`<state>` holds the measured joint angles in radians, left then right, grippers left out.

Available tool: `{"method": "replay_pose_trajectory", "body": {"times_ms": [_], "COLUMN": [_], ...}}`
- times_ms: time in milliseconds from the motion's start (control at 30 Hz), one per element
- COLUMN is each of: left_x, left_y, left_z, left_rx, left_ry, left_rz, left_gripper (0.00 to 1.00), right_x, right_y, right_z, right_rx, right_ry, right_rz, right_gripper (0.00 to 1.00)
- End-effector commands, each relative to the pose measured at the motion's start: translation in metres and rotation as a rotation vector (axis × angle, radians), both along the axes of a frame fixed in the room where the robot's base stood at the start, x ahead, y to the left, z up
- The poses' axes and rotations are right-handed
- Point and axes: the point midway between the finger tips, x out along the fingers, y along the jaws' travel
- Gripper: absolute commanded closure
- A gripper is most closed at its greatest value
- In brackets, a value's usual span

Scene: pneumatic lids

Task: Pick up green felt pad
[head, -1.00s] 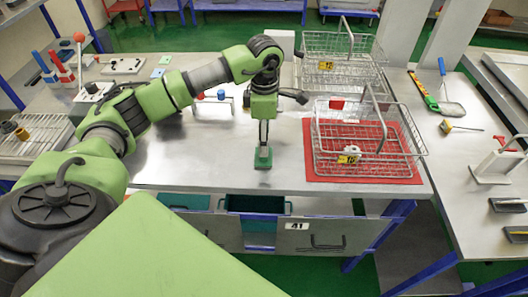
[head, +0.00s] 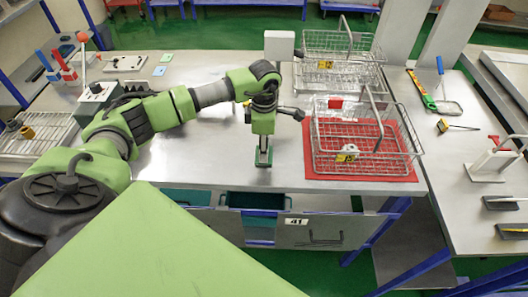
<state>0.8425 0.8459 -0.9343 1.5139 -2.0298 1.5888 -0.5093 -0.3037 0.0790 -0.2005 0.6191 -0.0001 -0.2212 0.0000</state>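A small dark green pad (head: 264,164) lies on the steel bench left of the red mat. My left gripper (head: 264,155) points straight down over it, its fingertips at the pad and covering its middle. The fingers look close together, but I cannot tell whether they grip the pad. The pad appears to be on the bench top. A lighter green square (head: 166,57) and a teal square (head: 159,71) lie farther back left. My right gripper is not in view.
A wire basket (head: 334,163) with a white item stands on the red mat (head: 350,184), just right of my gripper. Another wire basket (head: 340,68) stands behind it. Open drawers (head: 255,202) stick out below the bench's front edge.

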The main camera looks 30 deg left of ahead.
Motion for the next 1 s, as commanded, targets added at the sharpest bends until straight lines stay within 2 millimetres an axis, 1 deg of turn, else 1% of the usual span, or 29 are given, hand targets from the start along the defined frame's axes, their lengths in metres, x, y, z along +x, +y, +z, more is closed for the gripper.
{"method": "replay_pose_trajectory", "body": {"times_ms": [267, 367, 500, 567, 633, 767, 800, 1000], "left_x": [0.001, 0.001, 0.001, -0.007, -0.016, -0.039, -0.047, -0.086], "left_y": [0.000, 0.000, 0.000, -0.005, -0.011, -0.026, -0.030, -0.055], "left_z": [0.004, 0.012, 0.033, 0.040, 0.053, 0.085, 0.091, 0.110], "left_rx": [-0.001, 0.000, -0.001, 0.000, 0.000, 0.000, 0.002, 0.002], "left_ry": [-0.003, -0.004, -0.006, -0.006, -0.008, -0.009, -0.007, -0.005], "left_rz": [0.001, 0.000, -0.001, -0.003, -0.005, -0.006, -0.006, -0.006], "left_gripper": [0.87, 0.87, 0.87, 0.87, 0.87, 0.87, 0.87, 0.87], "right_x": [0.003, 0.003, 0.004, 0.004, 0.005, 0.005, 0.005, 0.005], "right_y": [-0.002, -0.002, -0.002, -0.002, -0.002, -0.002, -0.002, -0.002], "right_z": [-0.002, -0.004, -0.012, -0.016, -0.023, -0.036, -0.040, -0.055], "right_rx": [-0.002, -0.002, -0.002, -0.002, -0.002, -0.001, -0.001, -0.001], "right_ry": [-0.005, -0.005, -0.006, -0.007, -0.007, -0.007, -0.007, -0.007], "right_rz": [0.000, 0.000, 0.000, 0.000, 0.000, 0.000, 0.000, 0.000], "right_gripper": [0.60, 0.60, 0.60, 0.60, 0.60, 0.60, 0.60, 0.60]}}
